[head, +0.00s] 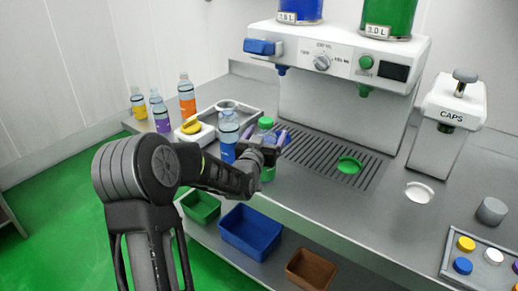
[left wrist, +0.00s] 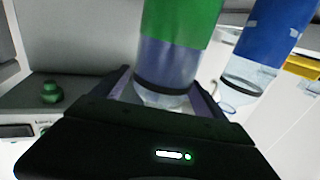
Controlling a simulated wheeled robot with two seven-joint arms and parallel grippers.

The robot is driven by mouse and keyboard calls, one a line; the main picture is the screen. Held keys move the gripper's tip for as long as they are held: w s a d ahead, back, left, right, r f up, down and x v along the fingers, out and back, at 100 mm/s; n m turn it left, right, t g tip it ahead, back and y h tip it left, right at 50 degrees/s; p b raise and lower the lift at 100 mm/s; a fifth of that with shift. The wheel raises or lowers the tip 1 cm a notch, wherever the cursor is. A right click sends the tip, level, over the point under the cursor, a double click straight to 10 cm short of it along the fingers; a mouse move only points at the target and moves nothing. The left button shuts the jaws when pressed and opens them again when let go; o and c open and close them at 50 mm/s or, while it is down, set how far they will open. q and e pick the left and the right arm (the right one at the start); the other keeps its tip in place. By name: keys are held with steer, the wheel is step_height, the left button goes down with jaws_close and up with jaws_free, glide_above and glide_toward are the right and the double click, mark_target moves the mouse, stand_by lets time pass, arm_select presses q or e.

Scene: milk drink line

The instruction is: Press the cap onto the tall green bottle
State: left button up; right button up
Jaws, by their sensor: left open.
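The tall green bottle (left wrist: 182,25) stands between the fingers of my left gripper (head: 266,138), which is open around its clear upper part. In the head view its green top (head: 265,122), which looks like a cap, shows just above the gripper. I cannot tell whether it is fully seated. Part of the bottle's green body shows below the gripper, and the rest is hidden. In the left wrist view, which looks upside down, the fingers of the left gripper (left wrist: 163,95) are on either side of the bottle. My right gripper is not in view.
A blue-labelled bottle (head: 228,137) stands close left of the gripper. The dispenser (head: 335,60) and drip grate (head: 330,155) are right. Bins, one blue (head: 248,230), sit below.

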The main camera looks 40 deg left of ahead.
arm_select(q)
steer(key=b+v, duration=0.1)
steer(key=v, duration=0.9)
steer(key=shift+b, duration=0.35)
steer(key=shift+s, duration=0.15)
